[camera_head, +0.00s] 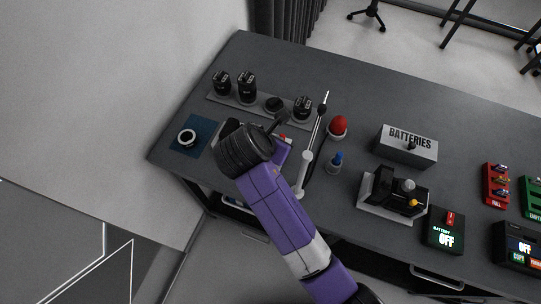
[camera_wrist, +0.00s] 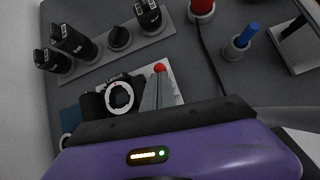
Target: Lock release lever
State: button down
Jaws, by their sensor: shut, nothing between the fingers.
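A black camera body (camera_wrist: 118,97) with a round silver lens mount sits on a pale plate (camera_wrist: 175,80) in the wrist view. A small red knob (camera_wrist: 160,68) shows at the plate's right side, and a red spot also shows beside my wrist in the head view (camera_head: 283,136). I cannot make out a lever arm under the knob. My gripper (camera_wrist: 159,76) is shut and empty, its grey fingers pointing up close to the red knob. I cannot tell whether they touch it. In the head view my gripper (camera_head: 284,115) and wrist hide most of the camera and plate.
A grey strip (camera_head: 227,100) with several black lenses stands behind the plate. A blue mat (camera_head: 182,149) with a white-ringed part lies left. A red dome (camera_head: 338,126), blue-topped holder (camera_head: 335,163), batteries box (camera_head: 407,145) and black device (camera_head: 394,191) stand right.

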jog(key=shift+r, duration=0.15)
jog(key=shift+r, duration=0.6)
jog(key=v, duration=0.8)
jog(key=shift+b, duration=0.45)
jog(key=shift+a, duration=0.15)
